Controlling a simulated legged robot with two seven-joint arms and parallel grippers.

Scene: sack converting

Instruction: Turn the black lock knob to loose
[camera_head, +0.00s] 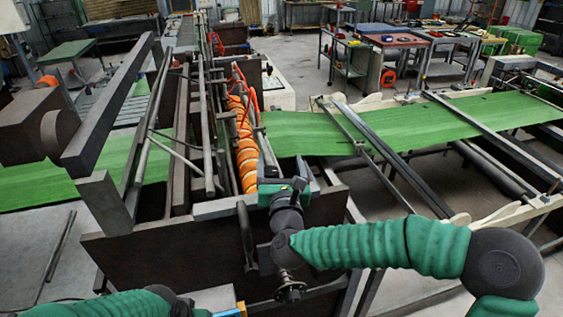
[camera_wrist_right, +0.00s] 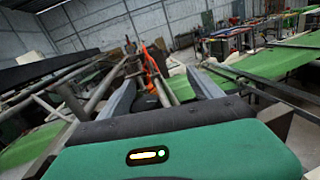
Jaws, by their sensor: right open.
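My right gripper (camera_head: 285,178) is at the near end of the machine frame, pointing away from me. In the right wrist view its two fingers (camera_wrist_right: 160,80) stand wide apart with nothing held between them. A dark round knob (camera_head: 290,288) on a short stem shows below my right wrist, apart from the fingers; I cannot tell whether it is the lock knob. No black knob is clear between the fingers in the wrist view. My left arm shows only at the bottom left, and its fingers are out of view.
A row of orange coils (camera_head: 245,145) runs along the machine beyond my right gripper. A green sheet (camera_head: 320,130) spans rails to the right. A dark steel beam (camera_head: 110,110) rises at left. Benches (camera_head: 395,40) stand far back.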

